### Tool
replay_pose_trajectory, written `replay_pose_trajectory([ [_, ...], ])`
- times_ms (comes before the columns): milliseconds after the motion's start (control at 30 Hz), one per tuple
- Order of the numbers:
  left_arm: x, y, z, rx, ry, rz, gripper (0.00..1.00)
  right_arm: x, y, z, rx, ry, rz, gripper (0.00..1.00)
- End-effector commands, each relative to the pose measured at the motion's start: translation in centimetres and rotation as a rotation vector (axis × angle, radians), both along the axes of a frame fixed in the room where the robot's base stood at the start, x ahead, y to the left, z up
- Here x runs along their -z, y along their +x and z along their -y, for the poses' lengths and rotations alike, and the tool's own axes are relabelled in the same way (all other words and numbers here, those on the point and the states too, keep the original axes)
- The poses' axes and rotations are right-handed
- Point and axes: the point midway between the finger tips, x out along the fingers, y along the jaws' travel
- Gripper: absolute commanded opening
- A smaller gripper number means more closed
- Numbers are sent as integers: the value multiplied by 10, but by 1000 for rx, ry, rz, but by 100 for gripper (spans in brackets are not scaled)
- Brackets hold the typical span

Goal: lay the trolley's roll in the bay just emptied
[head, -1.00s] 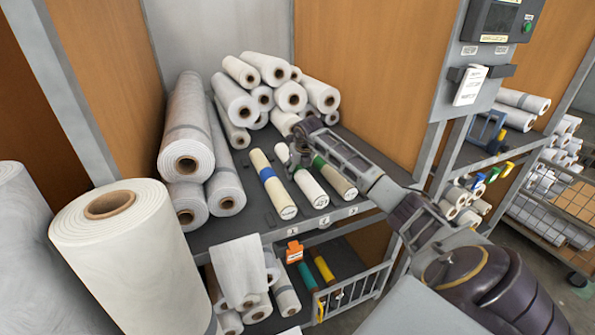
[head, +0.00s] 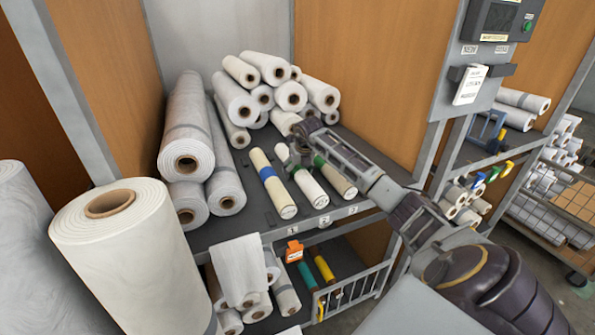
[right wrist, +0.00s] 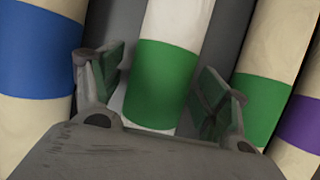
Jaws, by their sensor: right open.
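A row of slim rolls lies on the dark shelf (head: 235,232) over numbered labels. The white roll (head: 309,188) has a green band (right wrist: 163,85) in the right wrist view. To its left lies a cream roll with a blue band (head: 272,183). To its right lies a cream roll with a green band (head: 337,180). My right gripper (head: 298,158) is open, its fingers (right wrist: 160,88) on either side of the white roll's green band. I cannot tell whether they touch it. My left gripper is out of view. I cannot tell which roll or bay is the task's.
A purple-banded roll (right wrist: 300,122) shows at the right edge of the wrist view. A big upright roll (head: 130,250) fills the left front. A wire cart (head: 545,205) stands at right.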

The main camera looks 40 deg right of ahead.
Motion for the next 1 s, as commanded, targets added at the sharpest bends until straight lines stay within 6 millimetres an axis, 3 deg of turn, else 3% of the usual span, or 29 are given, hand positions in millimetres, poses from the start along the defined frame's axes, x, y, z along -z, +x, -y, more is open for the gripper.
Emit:
replay_pose_trajectory([
  [267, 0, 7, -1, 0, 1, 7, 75, -16, -5, -1, 0, -1, 2, 75],
  [1000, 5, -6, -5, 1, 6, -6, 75, -105, -41, -13, 0, 0, 1, 75],
])
